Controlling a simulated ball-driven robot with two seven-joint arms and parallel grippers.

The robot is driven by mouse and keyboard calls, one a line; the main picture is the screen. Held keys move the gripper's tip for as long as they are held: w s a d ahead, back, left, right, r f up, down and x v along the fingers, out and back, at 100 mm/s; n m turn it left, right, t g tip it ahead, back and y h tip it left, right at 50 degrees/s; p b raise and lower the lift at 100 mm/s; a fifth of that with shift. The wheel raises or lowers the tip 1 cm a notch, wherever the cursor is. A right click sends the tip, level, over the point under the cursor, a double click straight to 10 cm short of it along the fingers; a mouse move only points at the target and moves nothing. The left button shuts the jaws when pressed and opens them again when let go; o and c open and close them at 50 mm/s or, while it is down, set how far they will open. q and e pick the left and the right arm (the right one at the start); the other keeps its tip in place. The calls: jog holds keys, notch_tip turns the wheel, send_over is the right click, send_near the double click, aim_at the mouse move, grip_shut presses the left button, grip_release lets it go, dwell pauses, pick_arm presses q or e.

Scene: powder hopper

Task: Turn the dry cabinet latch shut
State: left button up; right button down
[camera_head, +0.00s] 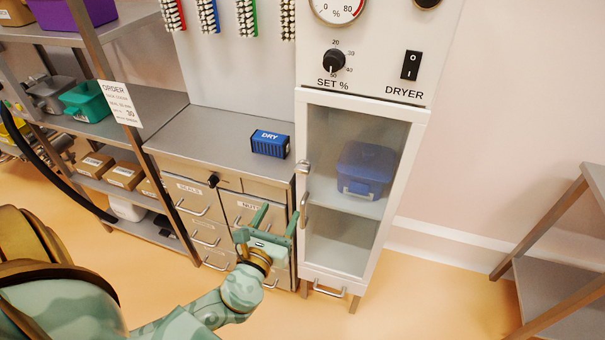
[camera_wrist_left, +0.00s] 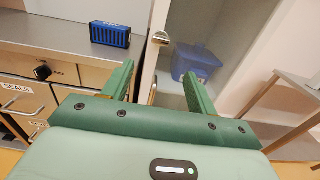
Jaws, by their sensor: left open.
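The dry cabinet (camera_head: 418,150) is white with a glass door, which looks shut or nearly shut. Its metal latch (camera_head: 303,167) is on the left door edge, above an upright door handle (camera_head: 304,207). In the left wrist view the latch (camera_wrist_left: 160,38) shows beyond and above the fingertips, and the handle is partly hidden by the fingers. My left gripper (camera_head: 277,213) is open and empty, left of the handle and lower than the latch in the head view, and appears to touch neither. My right gripper is not in view.
A blue lidded box (camera_head: 366,170) sits inside the cabinet. A blue DRY canister (camera_head: 270,143) stands on the grey counter (camera_head: 205,128), above labelled drawers. A dryer panel with dial and switch (camera_head: 411,65) is above the door. A shelf rack stands left, a metal table (camera_head: 570,250) right.

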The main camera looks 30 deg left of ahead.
aim_at(301, 173)
pick_arm(q)
jog(key=x, duration=1.4)
jog(key=shift+w+d, duration=0.1)
jog(key=shift+w, duration=0.1)
jog(key=shift+b, duration=0.3)
jog(key=c, duration=1)
